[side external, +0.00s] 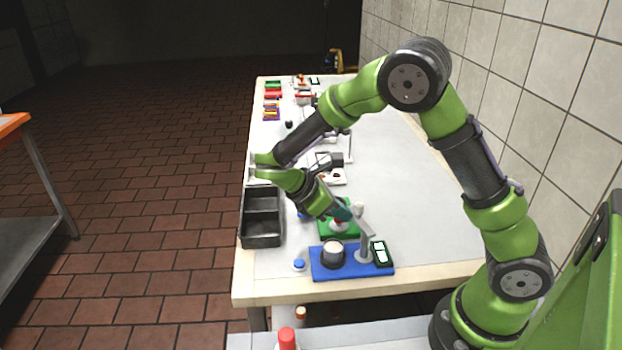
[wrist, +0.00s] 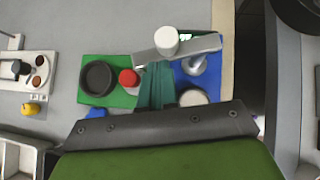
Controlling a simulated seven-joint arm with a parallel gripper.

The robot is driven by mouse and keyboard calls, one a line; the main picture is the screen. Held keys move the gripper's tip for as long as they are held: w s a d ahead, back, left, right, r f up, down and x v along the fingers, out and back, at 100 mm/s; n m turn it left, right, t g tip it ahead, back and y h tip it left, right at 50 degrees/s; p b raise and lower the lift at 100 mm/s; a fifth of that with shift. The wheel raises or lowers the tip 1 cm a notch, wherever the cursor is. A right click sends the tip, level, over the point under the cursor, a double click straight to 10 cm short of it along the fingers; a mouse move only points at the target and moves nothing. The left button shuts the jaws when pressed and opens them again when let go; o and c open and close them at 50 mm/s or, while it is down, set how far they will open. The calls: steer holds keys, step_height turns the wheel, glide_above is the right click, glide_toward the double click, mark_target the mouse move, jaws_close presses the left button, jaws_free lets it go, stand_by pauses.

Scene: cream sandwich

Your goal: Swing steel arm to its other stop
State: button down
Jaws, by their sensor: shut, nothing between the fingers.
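The steel arm (side external: 366,222) is a flat grey bar on a post above the blue base (side external: 322,274). In the wrist view the bar (wrist: 205,45) reaches from above the blue base across the edge of the green base (wrist: 122,62). A white cylindrical knob (wrist: 166,40) stands on the bar. My gripper (wrist: 157,70) is shut and empty, its teal fingertips close beside the bar near the knob. I cannot tell whether they touch it. In the side view my gripper (side external: 344,212) is just left of the bar.
A dark cup with cream-coloured contents (side external: 333,252) and a display (side external: 381,253) stand on the blue base. The green base carries a black round cup (wrist: 98,78) and a red-topped part (wrist: 129,78). A black tray (side external: 262,240) lies left. The right tabletop is clear.

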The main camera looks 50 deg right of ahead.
steer(key=shift+d+m+g+y, duration=0.7)
steer(key=shift+d+m+g, duration=0.1)
steer(key=shift+m, duration=0.6)
